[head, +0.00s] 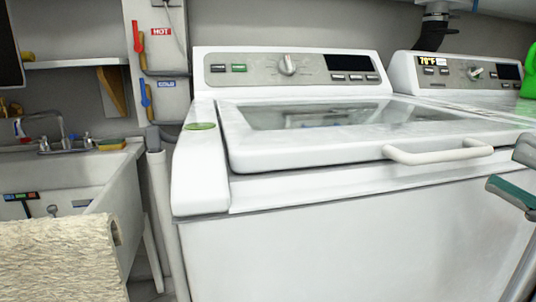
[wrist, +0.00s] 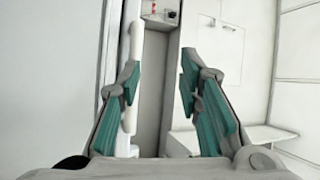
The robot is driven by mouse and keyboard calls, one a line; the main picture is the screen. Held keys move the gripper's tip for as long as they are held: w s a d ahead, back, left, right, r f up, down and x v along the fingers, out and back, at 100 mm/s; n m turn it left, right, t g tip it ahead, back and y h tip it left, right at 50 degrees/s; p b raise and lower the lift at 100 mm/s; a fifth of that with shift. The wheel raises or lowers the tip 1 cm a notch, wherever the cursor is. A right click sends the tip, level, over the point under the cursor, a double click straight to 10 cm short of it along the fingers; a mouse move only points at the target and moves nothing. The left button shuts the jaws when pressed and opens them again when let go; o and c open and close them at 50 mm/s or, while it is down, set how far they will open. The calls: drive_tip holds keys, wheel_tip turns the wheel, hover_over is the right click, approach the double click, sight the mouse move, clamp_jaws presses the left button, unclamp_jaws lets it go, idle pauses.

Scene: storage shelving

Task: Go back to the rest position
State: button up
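My gripper (wrist: 160,85) shows in the wrist view with its two teal-padded fingers spread wide apart and nothing between them. In the head view only part of my gripper (head: 515,190) shows, at the right edge, in front of the white washing machine (head: 350,245). The washer's lid (head: 300,155) is down, with a white bar handle (head: 440,153) along its front edge. My gripper is to the right of this handle in the picture and appears apart from it.
A second white machine (head: 455,78) stands at the right, with a green container (head: 530,75) on it. A sink (head: 95,170) is at the left. A cream, rough-textured item (head: 60,255) fills the lower left. A green disc (head: 200,126) lies on the washer.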

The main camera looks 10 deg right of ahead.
drive_tip(key=a+f+n+g+h, duration=0.1)
drive_tip(key=a+f+n+g, duration=0.2)
drive_tip(key=a+f+g, duration=0.3)
drive_tip(key=a+f+n+g+h, duration=0.1)
drive_tip(key=a+f+n+g, duration=0.25)
drive_tip(key=a+g, duration=0.4)
drive_tip(key=s+f+n+g+h+p, duration=0.15)
drive_tip(key=s+f+g+h, duration=0.25)
drive_tip(key=f+h, duration=0.5)
wheel_tip(320, 180, up, 40)
drive_tip(key=t+p, duration=0.3)
drive_tip(key=p, duration=3.4)
drive_tip(key=shift+s+d+f+n+p, duration=0.2)
drive_tip(key=shift+d+n+p, duration=0.1)
drive_tip(key=shift+d+n, duration=0.1)
